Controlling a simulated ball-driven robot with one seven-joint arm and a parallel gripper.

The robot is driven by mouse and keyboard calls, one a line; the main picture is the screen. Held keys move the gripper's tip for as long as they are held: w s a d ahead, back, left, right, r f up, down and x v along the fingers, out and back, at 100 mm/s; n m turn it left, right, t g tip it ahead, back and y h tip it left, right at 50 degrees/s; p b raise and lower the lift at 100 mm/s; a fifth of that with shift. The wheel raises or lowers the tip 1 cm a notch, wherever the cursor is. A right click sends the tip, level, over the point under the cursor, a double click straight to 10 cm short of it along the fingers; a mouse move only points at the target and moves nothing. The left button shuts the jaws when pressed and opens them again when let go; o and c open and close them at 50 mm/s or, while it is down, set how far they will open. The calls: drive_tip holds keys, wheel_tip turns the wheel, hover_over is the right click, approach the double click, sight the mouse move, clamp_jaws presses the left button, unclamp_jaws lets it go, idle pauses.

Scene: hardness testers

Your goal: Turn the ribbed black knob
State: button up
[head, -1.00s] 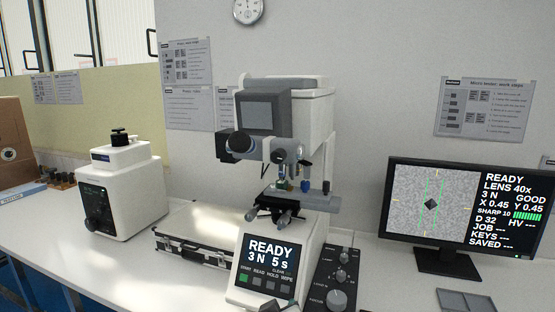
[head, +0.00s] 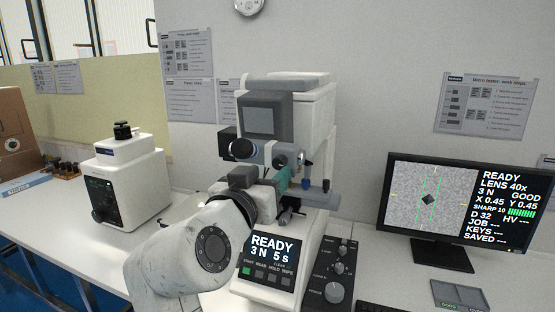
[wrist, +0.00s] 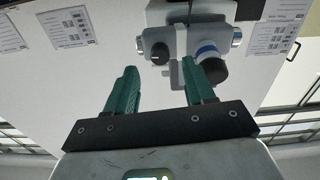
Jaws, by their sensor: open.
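A small black knob (head: 280,160) is on the front of the white and grey hardness tester's head (head: 265,120). In the wrist view this knob (wrist: 160,51) shows between and beyond my two fingertips; its ribs are too small to make out. My gripper (wrist: 160,74) has teal fingers spread apart with nothing between them. In the head view my gripper (head: 284,178) is just below and in front of the knob, and I see no contact. A larger dark round part with a blue ring (wrist: 213,71) sits beside the knob, beyond the other finger.
The console (head: 265,265) reads READY, 3 N, 5 s. A knob panel (head: 333,275) stands at its right, and a monitor (head: 440,215) further right. A second white tester (head: 130,185) with a black top knob stands at left. My arm covers part of the bench.

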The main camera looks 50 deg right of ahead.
sight(278, 165)
drive_tip(key=p+x, duration=0.1)
drive_tip(key=x, duration=0.5)
drive_tip(key=shift+p, duration=0.3)
